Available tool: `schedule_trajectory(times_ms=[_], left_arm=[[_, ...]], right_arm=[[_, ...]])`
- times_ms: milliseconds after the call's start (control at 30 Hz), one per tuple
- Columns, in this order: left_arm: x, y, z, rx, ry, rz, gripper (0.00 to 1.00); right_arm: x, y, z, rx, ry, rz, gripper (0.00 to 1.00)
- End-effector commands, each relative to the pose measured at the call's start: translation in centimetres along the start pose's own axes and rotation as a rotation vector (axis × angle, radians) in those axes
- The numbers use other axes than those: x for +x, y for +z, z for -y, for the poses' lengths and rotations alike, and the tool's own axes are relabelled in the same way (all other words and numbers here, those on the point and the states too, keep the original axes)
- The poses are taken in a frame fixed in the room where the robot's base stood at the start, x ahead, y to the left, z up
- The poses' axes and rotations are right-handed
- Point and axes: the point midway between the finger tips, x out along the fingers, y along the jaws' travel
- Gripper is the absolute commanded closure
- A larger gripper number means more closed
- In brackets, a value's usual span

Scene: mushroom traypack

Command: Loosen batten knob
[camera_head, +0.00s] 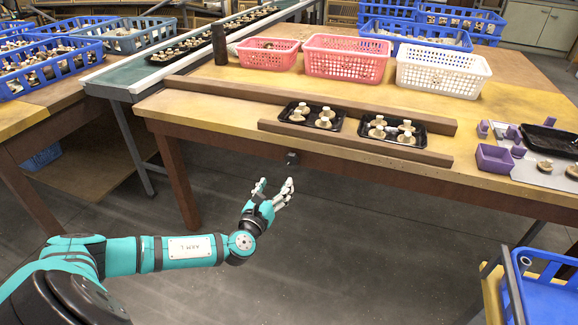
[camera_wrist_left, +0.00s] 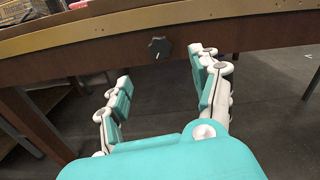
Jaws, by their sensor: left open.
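The batten knob (camera_head: 292,157) is a small dark knob under the front edge of the wooden table. In the left wrist view the knob (camera_wrist_left: 159,47) shows as a dark, roughly round knob on the table's front face. My left gripper (camera_head: 275,186) is open and empty, below and a little left of the knob, in front of the table. In the left wrist view its fingers (camera_wrist_left: 165,75) are spread, with the knob beyond them and between their tips in the picture. They do not touch it. My right gripper is not in view.
Two wooden battens lie on the table, the front one (camera_head: 352,143) and the back one (camera_head: 310,103), with two black mushroom trays (camera_head: 338,127) between them. Pink baskets (camera_head: 346,57) and a white basket (camera_head: 443,70) stand behind. The floor in front is clear; a blue crate (camera_head: 545,292) stands lower right.

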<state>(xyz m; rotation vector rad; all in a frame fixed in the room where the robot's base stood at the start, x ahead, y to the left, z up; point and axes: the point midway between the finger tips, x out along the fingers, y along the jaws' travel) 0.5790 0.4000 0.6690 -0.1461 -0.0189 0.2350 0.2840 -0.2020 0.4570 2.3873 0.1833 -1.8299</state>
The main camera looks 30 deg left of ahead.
Motion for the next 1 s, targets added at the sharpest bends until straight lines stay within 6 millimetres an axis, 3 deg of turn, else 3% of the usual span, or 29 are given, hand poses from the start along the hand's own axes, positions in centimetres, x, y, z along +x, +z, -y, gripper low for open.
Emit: schedule_trajectory(times_ms=[300,500,700,1000], left_arm=[[7.2,-0.2,0.0,-0.002,0.001,0.003,0.36],[10.3,-0.2,0.0,-0.003,0.0,0.001,0.36],[11.6,-0.1,0.0,-0.003,-0.001,-0.002,0.36],[11.7,-0.1,0.0,-0.003,0.0,-0.002,0.38]], right_arm=[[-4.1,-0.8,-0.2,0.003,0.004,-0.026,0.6],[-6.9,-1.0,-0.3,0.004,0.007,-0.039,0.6],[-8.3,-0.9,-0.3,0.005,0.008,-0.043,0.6],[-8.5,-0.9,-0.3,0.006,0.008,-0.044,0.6]])
